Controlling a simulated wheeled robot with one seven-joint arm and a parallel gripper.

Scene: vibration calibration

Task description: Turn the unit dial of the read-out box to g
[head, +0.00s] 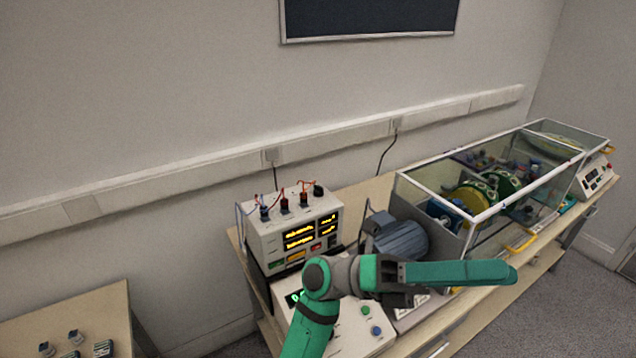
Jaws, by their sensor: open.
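A white box (266,237) with yellow lit displays and plugged leads on top stands at the left end of the bench. A lower white panel (345,338) in front of it has a green lit display (293,298), a green knob (366,310) and a blue knob (376,330). I cannot tell which is the read-out box. No unit dial or its marks can be made out; my arm covers part of the lower panel. My green and grey arm crosses in front of the panel and reaches right.
A grey motor (400,238) stands right of the boxes. Beyond it is a long glass-walled case (480,215) with green and yellow wheels inside. Another white box (594,178) with a display stands at the far right. A separate table (60,315) holds small parts at lower left.

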